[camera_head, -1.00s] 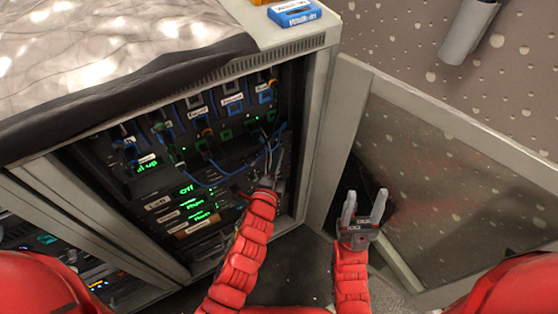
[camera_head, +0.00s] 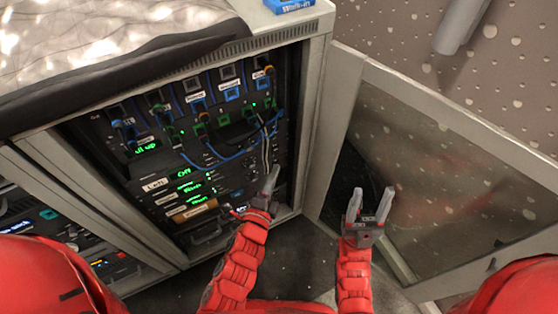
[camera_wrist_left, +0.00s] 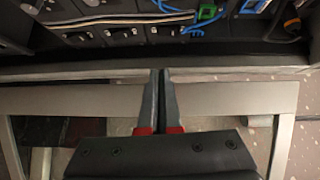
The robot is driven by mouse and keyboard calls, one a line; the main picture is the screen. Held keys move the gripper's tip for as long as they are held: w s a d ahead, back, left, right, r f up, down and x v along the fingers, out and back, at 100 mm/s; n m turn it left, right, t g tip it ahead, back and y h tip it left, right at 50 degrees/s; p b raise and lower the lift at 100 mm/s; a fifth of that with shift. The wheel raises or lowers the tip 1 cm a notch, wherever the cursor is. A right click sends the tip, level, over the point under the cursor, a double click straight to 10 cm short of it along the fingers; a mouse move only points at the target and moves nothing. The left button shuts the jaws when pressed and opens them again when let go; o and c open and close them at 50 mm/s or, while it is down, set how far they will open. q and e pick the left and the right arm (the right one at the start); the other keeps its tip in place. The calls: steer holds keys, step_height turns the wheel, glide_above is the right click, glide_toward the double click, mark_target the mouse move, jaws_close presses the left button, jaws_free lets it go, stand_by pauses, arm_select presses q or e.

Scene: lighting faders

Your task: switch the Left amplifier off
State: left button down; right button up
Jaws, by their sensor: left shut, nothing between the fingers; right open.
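The Left amplifier (camera_head: 155,185) is a dark unit in the open rack, marked with a white label reading "Left". Its green display (camera_head: 184,173) appears to read "Off". My left gripper (camera_head: 273,171) is shut and empty, in front of the rack's lower right side, to the right of the displays. In the left wrist view its closed fingers (camera_wrist_left: 161,75) point at the rack's edge, touching nothing that I can make out. My right gripper (camera_head: 371,193) is open and empty before the glass door. The amplifier's switch is too small to tell.
More labelled units with green displays (camera_head: 190,198) sit below. Blue cables (camera_head: 232,157) hang across the rack front. The glass door (camera_head: 450,180) stands open on the right. A blue box (camera_head: 290,5) lies on the rack top.

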arm_select(q)
steer(key=shift+v, duration=1.75)
